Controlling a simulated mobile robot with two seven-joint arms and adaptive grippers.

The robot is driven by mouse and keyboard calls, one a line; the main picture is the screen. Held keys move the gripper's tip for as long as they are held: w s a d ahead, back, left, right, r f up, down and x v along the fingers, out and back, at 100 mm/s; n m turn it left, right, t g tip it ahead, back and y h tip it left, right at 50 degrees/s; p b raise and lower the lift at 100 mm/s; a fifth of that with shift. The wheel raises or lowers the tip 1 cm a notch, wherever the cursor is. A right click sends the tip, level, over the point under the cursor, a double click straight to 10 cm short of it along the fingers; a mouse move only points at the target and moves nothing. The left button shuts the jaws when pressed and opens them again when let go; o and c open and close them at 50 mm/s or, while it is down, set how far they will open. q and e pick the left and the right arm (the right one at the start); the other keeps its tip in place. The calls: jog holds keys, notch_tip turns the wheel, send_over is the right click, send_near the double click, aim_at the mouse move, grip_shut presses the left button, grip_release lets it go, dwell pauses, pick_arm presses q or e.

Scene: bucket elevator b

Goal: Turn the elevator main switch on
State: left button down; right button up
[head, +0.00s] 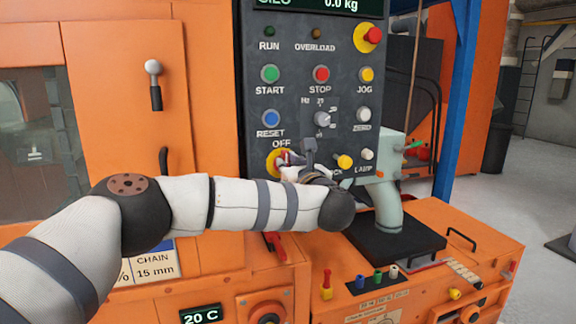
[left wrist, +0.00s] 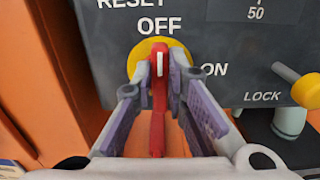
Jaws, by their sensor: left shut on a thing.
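The elevator main switch (head: 274,163) is a yellow disc with a red handle, low on the dark control panel (head: 285,90). In the left wrist view, the red handle (left wrist: 158,115) stands upright, its white mark toward the OFF label (left wrist: 161,26). The ON label (left wrist: 214,69) is to the right of the yellow disc (left wrist: 136,58). My left gripper (head: 287,160) is at the switch, shut on the red handle; in the left wrist view its fingers (left wrist: 160,70) lie on both sides of it. In the head view the gripper hides part of the switch. My right gripper is out of view.
A yellow lock knob (head: 344,162) sits right of the switch. Buttons and a speed dial (head: 322,119) are above. A red emergency stop (head: 370,36) is at the top right. An orange ledge with a grey pipe (head: 389,205) stands below right.

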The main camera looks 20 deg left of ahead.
pick_arm(q)
jog(key=shift+m, duration=0.4)
jog(key=m, duration=0.4)
jog(key=shift+w+d, duration=0.1)
jog(key=shift+d, duration=0.15)
jog(key=shift+w+d+f+m+p, duration=0.1)
jog(key=shift+f+m+p, duration=0.15)
jog(key=shift+m, duration=1.9)
jog(key=shift+w+d+f+m+p, duration=0.1)
jog(key=shift+f+m, duration=0.15)
jog(key=shift+m, duration=1.95)
jog(key=shift+d+f+m+p, duration=0.1)
jog(key=shift+f+m+p, duration=0.15)
jog(key=shift+m, duration=1.9)
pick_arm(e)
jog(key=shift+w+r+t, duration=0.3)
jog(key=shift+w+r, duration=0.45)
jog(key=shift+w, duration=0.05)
pick_arm(q)
jog(key=c, duration=1.6)
grip_release()
jog(key=shift+a, duration=0.1)
jog(key=shift+r, duration=0.1)
